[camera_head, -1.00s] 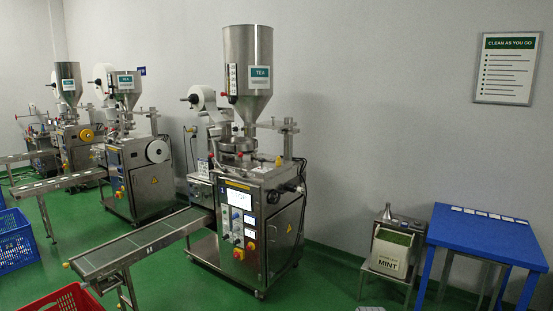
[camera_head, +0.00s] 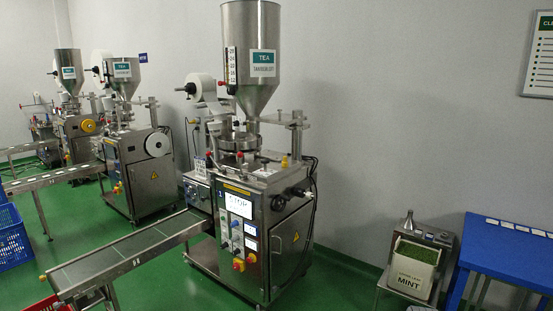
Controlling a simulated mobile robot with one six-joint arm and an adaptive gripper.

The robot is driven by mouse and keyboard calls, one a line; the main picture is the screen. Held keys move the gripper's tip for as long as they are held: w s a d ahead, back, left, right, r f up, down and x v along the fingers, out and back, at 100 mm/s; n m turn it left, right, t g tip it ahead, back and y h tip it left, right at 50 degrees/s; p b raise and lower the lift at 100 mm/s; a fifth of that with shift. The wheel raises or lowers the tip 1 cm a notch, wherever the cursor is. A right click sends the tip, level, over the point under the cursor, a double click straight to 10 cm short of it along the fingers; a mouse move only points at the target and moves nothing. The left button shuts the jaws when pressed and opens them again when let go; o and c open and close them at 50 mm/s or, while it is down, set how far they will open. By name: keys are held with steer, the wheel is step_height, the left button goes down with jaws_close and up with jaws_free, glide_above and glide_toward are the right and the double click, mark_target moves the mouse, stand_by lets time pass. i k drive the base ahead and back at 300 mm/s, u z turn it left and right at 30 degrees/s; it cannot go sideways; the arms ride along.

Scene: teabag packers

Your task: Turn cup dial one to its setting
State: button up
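The nearest packing machine (camera_head: 262,215) stands in the middle of the head view, with a "1" on its front. Its lit screen (camera_head: 238,204) reads STOP. Below the screen are several small knobs (camera_head: 235,233) and a red and yellow button (camera_head: 239,265). Under the steel tea hopper (camera_head: 250,45) sits a round metal cup plate (camera_head: 238,141). A dark round knob (camera_head: 279,203) shows at the cabinet's upper right. I cannot tell which control is cup dial one, nor read any dial setting. My gripper is not in view.
A conveyor (camera_head: 125,255) juts out to the front left of the machine. Two more packing machines (camera_head: 140,170) stand behind on the left. A mint box (camera_head: 413,268) on a steel stand and a blue table (camera_head: 510,250) are at right. Green floor is open between.

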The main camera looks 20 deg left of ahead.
mark_target(264, 161)
steer(key=u, duration=0.05)
steer(key=i, duration=0.85)
steer(key=u, duration=0.55)
steer(key=i, duration=1.4)
steer(key=u, duration=0.55)
